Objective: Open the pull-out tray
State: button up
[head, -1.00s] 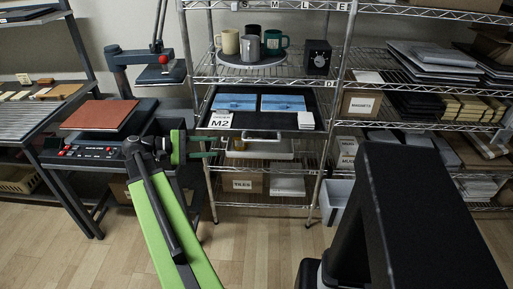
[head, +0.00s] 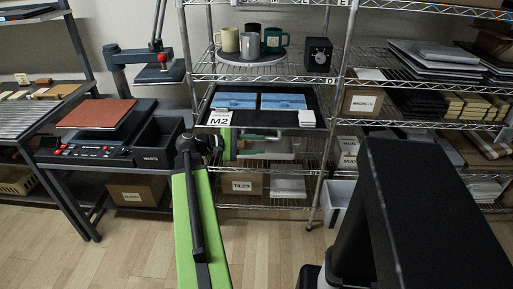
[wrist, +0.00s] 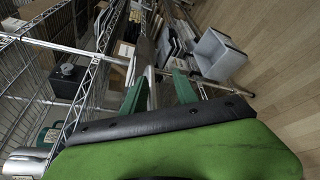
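The pull-out tray (head: 315,101) is a black tray on the middle of the wire rack, with an M2 label (head: 219,123) at its front left. It holds blue flat pieces (head: 283,103) and a stack of white cards (head: 307,118). My gripper (head: 270,136) is in front of the tray's front edge, and its green body and my arm cover part of that area. The tray's handle is mostly hidden there. In the wrist view my gripper's green fingers (wrist: 160,92) are apart, with a grey bar between them; I cannot tell whether it is the handle.
Above, a round turntable (head: 250,60) holds several mugs, beside a black box with a knob (head: 318,54). Floor is clear in front of the rack.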

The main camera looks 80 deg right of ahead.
jog(key=shift+c, duration=0.4)
grip_shut()
dwell(1.0)
jog(key=shift+o, duration=0.4)
grip_release()
jog(key=p+v, duration=0.3)
jog(key=v, duration=1.4)
jog(key=shift+p, duration=0.4)
jog(key=shift+w+a, duration=0.1)
